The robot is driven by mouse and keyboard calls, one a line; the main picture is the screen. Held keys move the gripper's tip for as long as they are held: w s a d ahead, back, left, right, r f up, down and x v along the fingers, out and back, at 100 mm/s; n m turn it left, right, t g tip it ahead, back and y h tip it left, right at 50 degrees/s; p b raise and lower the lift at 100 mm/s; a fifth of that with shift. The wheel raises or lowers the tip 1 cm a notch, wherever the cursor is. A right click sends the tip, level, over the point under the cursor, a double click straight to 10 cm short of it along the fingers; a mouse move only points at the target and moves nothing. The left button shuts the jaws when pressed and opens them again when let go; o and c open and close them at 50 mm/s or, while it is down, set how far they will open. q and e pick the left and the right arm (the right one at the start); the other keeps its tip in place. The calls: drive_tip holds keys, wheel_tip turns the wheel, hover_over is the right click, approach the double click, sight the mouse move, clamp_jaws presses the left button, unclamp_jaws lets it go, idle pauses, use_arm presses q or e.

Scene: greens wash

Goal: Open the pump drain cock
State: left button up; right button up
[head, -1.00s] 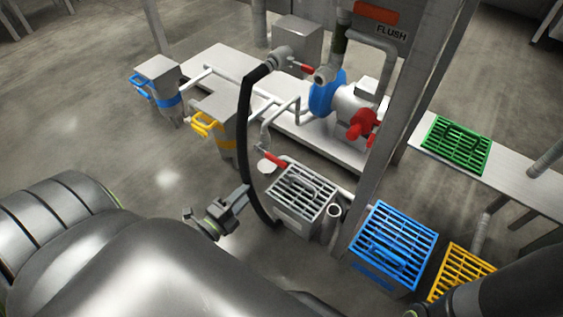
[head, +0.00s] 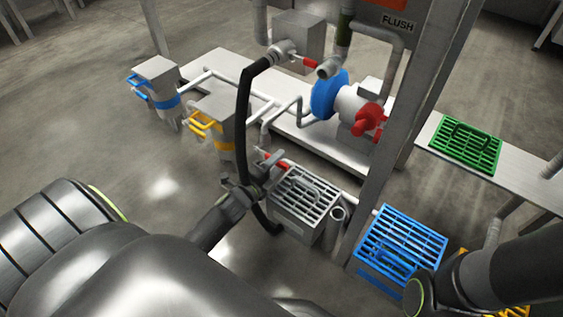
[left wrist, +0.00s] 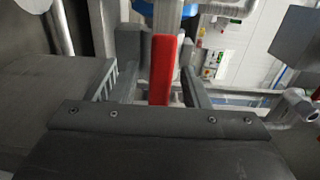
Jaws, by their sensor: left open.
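The red lever of the drain cock (head: 268,157) shows low by the pump, just behind the grey grated box, partly covered by my left gripper. My left gripper (head: 266,168) is open at the lever, its arm coming in from the lower left. In the left wrist view the red lever (left wrist: 162,68) stands upright between the two spread fingers (left wrist: 160,85). I cannot tell whether either finger touches it. The pump has a blue housing (head: 329,94) and a red part (head: 369,119) at its right end. My right gripper does not show.
A black hose (head: 243,110) hangs down behind my left gripper. The grey grated box (head: 305,195) stands close to its right. Blue (head: 401,240) and green (head: 459,145) grates lie further right. A grey post (head: 392,140) rises between. Yellow-handled (head: 203,123) and blue-handled strainers stand left.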

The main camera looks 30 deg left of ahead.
use_arm(q)
drive_tip(key=shift+w+d, duration=0.1)
drive_tip(key=shift+w, duration=1.05)
clamp_jaws()
